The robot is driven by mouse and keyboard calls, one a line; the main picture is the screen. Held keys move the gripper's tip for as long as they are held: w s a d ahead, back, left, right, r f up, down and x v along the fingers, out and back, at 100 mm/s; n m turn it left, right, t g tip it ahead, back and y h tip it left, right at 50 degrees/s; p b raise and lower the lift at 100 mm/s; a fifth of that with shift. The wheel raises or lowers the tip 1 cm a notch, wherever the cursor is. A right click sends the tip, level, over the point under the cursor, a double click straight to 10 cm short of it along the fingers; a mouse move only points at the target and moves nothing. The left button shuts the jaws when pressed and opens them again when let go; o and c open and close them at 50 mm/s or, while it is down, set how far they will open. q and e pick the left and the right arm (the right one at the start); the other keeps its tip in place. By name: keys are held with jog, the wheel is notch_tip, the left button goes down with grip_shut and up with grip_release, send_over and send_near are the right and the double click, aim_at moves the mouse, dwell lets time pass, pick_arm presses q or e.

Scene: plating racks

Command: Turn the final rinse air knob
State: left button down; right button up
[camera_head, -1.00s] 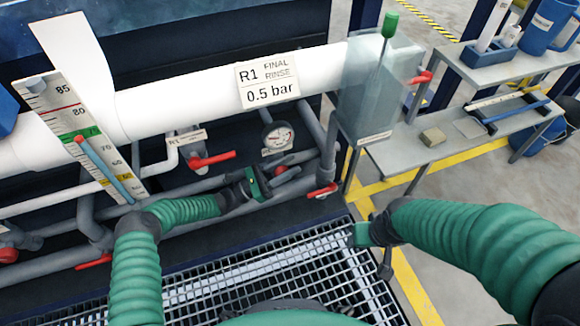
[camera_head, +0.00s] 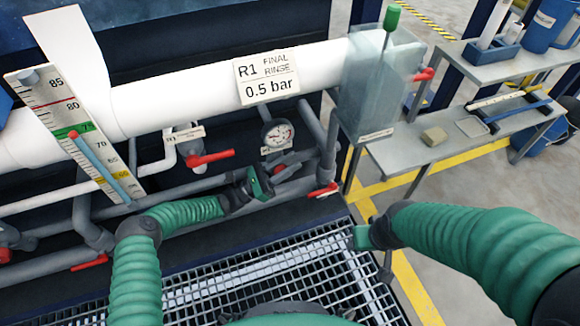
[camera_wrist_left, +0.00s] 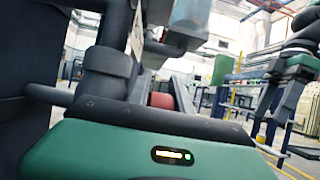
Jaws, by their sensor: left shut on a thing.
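The final rinse air knob (camera_head: 279,169) is a small red knob below the round pressure gauge (camera_head: 277,133), mostly hidden behind my left gripper. My left gripper (camera_head: 274,180) reaches in from the left among the grey pipes and is shut on the knob. The sign R1 FINAL RINSE 0.5 bar (camera_head: 266,78) is on the white pipe above. My right gripper (camera_head: 385,268) hangs over the grating's right edge, its fingers unclear.
Red-handled valves sit close by, one left of the gauge (camera_head: 210,158) and one at lower right (camera_head: 323,190). A level scale (camera_head: 75,135) stands at left. A grated floor (camera_head: 300,265) lies below.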

pick_arm(q)
jog(key=c, duration=1.4)
grip_release()
jog(key=shift+c, duration=0.2)
jog(key=shift+a, duration=0.15)
jog(key=p+v, duration=0.2)
jog(key=v, duration=0.6)
jog(key=shift+a+f, duration=0.1)
send_near(274, 173)
jog(key=shift+v, duration=0.85)
jog(key=shift+f, duration=0.1)
